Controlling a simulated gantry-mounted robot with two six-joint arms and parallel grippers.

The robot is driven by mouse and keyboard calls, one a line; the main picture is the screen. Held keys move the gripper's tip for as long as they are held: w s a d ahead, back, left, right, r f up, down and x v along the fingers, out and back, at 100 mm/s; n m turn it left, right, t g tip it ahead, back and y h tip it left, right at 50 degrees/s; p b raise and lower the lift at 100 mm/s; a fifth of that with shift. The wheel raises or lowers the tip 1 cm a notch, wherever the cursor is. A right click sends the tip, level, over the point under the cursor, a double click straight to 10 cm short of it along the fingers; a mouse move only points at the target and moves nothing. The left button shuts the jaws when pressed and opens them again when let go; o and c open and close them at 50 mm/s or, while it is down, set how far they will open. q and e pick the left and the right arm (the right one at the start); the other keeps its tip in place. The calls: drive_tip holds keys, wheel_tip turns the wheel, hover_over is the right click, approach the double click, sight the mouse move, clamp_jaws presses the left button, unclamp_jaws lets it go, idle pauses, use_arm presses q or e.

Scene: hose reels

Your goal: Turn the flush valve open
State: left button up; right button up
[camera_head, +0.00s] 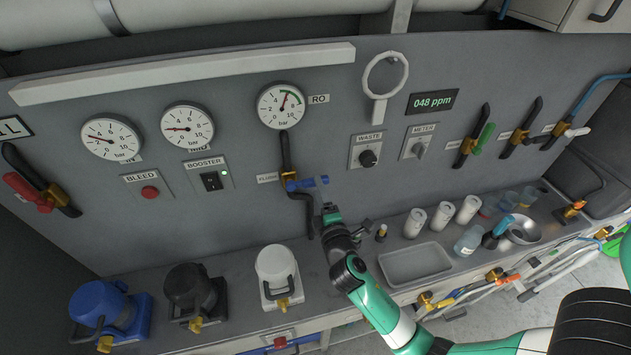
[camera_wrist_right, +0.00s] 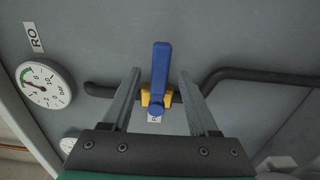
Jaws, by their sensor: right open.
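The flush valve has a brass body (camera_head: 290,180) on a dark vertical pipe on the grey panel and a blue lever (camera_head: 310,183). The lever points right, across the pipe. A small label is to its left. My right gripper (camera_head: 331,212) is open and empty, just below and right of the lever. In the right wrist view, the blue lever (camera_wrist_right: 161,72) appears between the two spread fingers, with the brass body (camera_wrist_right: 148,98) behind it. The fingers do not appear to touch it. My left gripper is not in view.
The RO gauge (camera_head: 282,106) is above the valve. A white reel-like unit (camera_head: 277,270) and a grey tray (camera_head: 415,264) are on the counter below. Several cups stand further right.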

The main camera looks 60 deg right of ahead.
drive_tip(key=shift+x, duration=2)
clamp_jaws()
